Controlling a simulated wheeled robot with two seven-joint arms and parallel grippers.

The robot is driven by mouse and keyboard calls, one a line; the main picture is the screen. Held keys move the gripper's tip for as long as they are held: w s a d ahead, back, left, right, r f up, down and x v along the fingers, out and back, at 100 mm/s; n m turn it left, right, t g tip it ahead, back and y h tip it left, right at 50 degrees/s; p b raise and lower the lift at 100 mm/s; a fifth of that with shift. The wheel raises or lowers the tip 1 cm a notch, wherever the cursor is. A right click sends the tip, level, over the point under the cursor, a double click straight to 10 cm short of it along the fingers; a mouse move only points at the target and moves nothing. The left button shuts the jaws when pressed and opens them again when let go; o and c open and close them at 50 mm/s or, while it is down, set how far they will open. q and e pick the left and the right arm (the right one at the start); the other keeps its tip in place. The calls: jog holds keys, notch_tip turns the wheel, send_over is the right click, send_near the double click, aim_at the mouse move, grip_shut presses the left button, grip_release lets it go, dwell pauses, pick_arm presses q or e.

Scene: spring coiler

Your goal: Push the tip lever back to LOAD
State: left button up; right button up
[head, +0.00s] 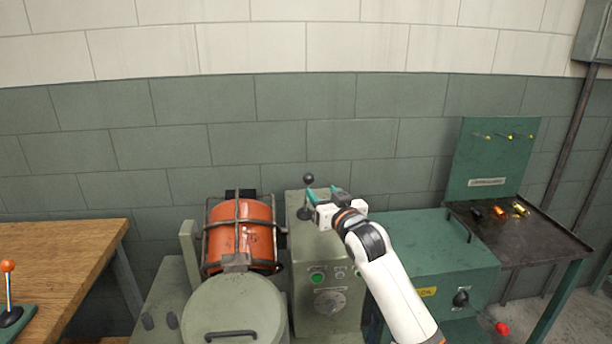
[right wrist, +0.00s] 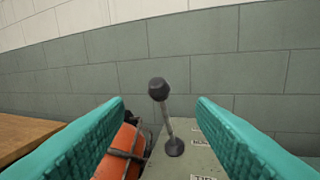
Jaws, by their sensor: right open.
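The tip lever (head: 307,193) is a thin metal rod with a black ball knob, standing on top of the green-grey control cabinet (head: 330,267). In the right wrist view the lever (right wrist: 166,120) rises from a dark round boot and leans a little to the left. My right gripper (head: 323,193) is open at the lever, its teal fingers pointing toward it. In the right wrist view the lever shows between the two spread fingers (right wrist: 160,125), touching neither as far as I can tell. Labels on the cabinet top are partly cut off. My left gripper is not in view.
An orange caged drum (head: 240,236) stands left of the cabinet, with a round green lid (head: 233,312) in front. A green box (head: 425,250) with a red-knobbed crank is at right. A wooden table (head: 55,262) with an orange-knobbed lever is at left. A brick wall stands behind.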

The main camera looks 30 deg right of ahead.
jog(key=w+d+p, duration=0.1)
jog(key=w+d, duration=0.1)
jog(key=w, duration=0.9)
jog(key=shift+w+p, duration=0.2)
jog(key=shift+p, duration=0.2)
grip_shut()
